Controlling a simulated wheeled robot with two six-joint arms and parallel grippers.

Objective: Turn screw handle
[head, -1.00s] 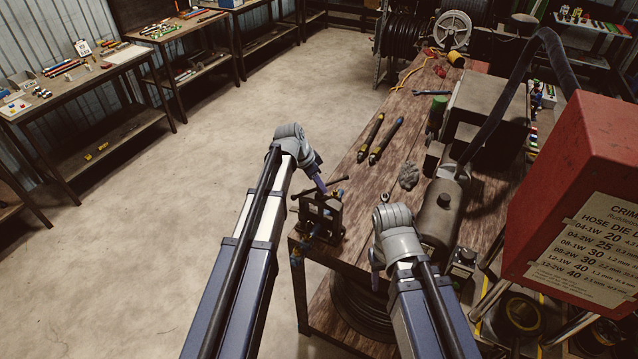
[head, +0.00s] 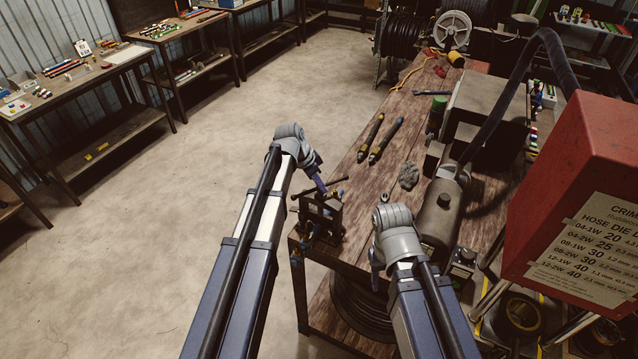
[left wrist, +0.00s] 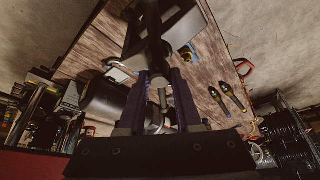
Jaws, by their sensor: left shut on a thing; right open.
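A small dark vise (head: 322,218) stands at the near left corner of the wooden workbench. Its screw handle (head: 337,183) is a thin dark bar lying across its top. My left gripper (head: 321,187) reaches down to the handle and is shut on it. In the left wrist view the two dark fingers (left wrist: 162,95) stand on either side of a thin metal bar, whose ends are partly hidden. My right gripper (head: 376,281) hangs low beside the bench's near edge, open and empty; its fingers are mostly hidden behind my wrist.
A grey cylindrical machine (head: 440,210) and a red box with a die chart (head: 590,190) stand to the right. The floor left of the bench is clear.

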